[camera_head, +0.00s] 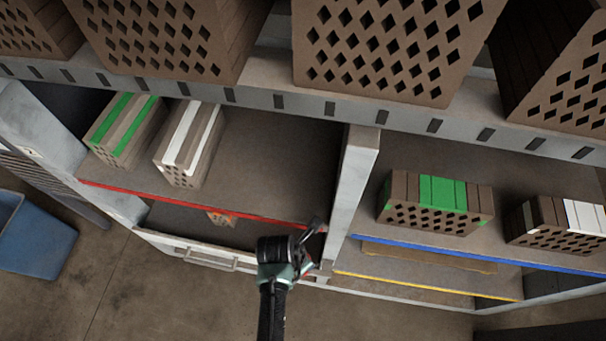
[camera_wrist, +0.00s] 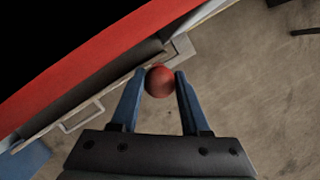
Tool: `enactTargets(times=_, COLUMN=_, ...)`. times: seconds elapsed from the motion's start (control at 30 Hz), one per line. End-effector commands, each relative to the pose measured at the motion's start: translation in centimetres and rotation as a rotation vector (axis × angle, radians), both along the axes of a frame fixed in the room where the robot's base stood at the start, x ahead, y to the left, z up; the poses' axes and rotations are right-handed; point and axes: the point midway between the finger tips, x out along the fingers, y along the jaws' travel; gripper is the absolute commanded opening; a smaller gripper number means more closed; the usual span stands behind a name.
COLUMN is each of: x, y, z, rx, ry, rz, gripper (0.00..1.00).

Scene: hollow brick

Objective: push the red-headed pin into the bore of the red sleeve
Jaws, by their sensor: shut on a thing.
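My gripper (camera_wrist: 160,76) is shut on the red-headed pin, with its blue fingers on either side of the round red head (camera_wrist: 160,82) in the wrist view. The pin's shank is hidden behind the head. In the head view my gripper (camera_head: 305,252) is in front of the shelving, near the right end of the red-edged shelf and the upright divider. The pin is too small to make out there. I cannot make out the red sleeve or its bore in either view.
The red shelf edge (camera_head: 190,203) runs close by and crosses the wrist view (camera_wrist: 85,70). A pale divider (camera_head: 352,185) stands right of my gripper. Striped hollow bricks (camera_head: 190,143) sit on the shelves. A drawer handle (camera_head: 208,260) is below. A blue bin (camera_head: 32,240) stands left.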

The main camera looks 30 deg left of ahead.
Motion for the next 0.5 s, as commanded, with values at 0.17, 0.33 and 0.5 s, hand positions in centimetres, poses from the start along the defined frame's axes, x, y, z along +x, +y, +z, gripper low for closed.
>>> enactTargets(times=0.17, x=-0.22, y=-0.05, z=-0.29, rx=-0.001, ry=0.007, rz=0.001, gripper=0.00)
enactTargets(times=0.33, x=-0.31, y=-0.08, z=-0.27, rx=-0.001, ry=0.009, rz=0.001, gripper=0.00)
enactTargets(times=0.5, x=-0.42, y=-0.09, z=0.09, rx=-0.002, ry=0.011, rz=0.001, gripper=0.00)
